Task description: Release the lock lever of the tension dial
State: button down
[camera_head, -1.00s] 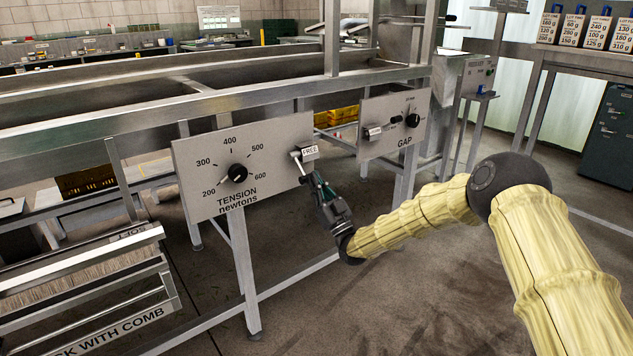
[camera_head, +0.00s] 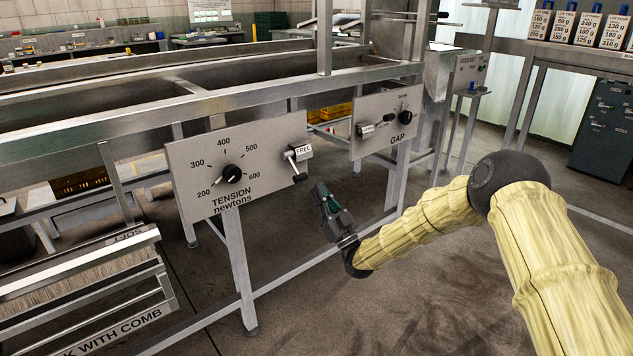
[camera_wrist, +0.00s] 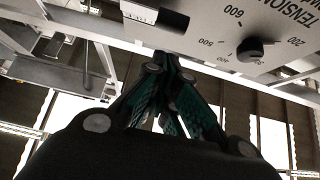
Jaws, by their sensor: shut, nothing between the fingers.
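The tension dial (camera_head: 232,174) is a black knob on a grey panel (camera_head: 190,156) marked TENSION newtons, its pointer near 200. The knob also shows in the wrist view (camera_wrist: 250,49). The lock lever (camera_head: 295,168) is at the panel's right edge, a light rod with a black tip slanting down to the right. A label reading FREE (camera_head: 303,149) is beside its upper end. My gripper (camera_head: 319,187) is shut and empty, a little below and right of the lever tip, apart from it. In the wrist view the fingers (camera_wrist: 165,100) are together.
The GAP panel (camera_head: 372,146), with its own knob (camera_head: 404,117) and lever (camera_head: 388,121), stands to the right. A steel leg (camera_head: 240,260) and a lower rail run beneath the panels. The floor around my arm is open.

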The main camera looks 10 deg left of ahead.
jog(key=shift+s+d+f, duration=0.2)
jog(key=shift+d+f, duration=0.05)
jog(key=shift+f, duration=0.5)
jog(key=shift+s+d+f, duration=0.25)
jog(key=shift+d+f, duration=0.05)
jog(key=shift+f, duration=0.45)
jog(key=shift+s+d+f, duration=0.2)
jog(key=shift+d+f, duration=0.05)
jog(key=shift+f, duration=0.5)
jog(key=shift+f, duration=0.1)
